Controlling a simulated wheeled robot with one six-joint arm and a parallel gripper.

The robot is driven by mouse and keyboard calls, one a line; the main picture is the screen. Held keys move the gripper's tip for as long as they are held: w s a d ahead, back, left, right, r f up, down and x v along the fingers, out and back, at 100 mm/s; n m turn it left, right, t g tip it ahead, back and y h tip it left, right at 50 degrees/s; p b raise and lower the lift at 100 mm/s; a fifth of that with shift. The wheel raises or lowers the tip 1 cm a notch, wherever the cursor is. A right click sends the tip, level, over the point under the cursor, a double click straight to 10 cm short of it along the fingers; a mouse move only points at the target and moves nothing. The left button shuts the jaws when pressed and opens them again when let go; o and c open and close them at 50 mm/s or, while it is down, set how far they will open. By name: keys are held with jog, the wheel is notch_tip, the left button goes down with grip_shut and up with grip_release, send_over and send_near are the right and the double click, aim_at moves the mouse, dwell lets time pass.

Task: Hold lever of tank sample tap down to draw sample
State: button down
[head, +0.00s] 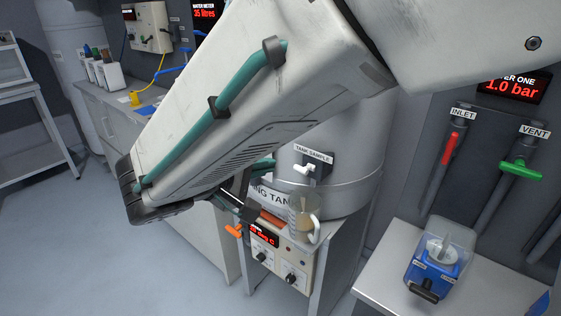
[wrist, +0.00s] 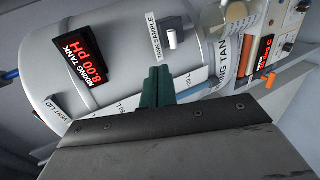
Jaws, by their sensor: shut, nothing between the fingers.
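The tank sample tap (head: 318,165) is on the front of the mixing tank (head: 345,140), with a white lever (head: 304,168) under the "TANK SAMPLE" label. In the wrist view the white lever (wrist: 171,40) shows beyond and slightly right of my fingertips. My gripper (wrist: 154,70) has green fingers pressed together with nothing between them. In the head view my gripper (head: 268,163) is left of the lever, apart from it as far as I can see, and partly hidden by my arm.
A control box (head: 285,265) with a red display and an orange lever (head: 234,231) is under the jug. A blue device (head: 440,262) stands on the right bench. Red inlet (head: 452,147) and green vent (head: 520,170) handles are at right.

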jog(key=shift+s+a+r, duration=0.6)
jog(key=shift+s+r, duration=0.15)
jog(key=shift+r, duration=0.05)
jog(key=s+d+m+g+y, duration=0.3)
jog(key=s+d, duration=0.2)
jog(key=d, duration=0.5)
jog(key=s+d+f+m+g+y, duration=0.1)
jog(key=s+d+m+g+y, duration=0.1)
jog(key=s+d, duration=0.4)
jog(key=s+d+f+m+g+y, duration=0.1)
jog(key=s+d+m+g+y, duration=0.2)
jog(key=d, duration=1.3)
jog(key=s+m+g, duration=0.1)
jog(key=s+m, duration=0.1)
jog(key=s, duration=0.1)
jog(key=shift+s+f+g+y, duration=0.2)
jog(key=shift+f+g+y, duration=0.05)
jog(key=shift+g+y, duration=0.05)
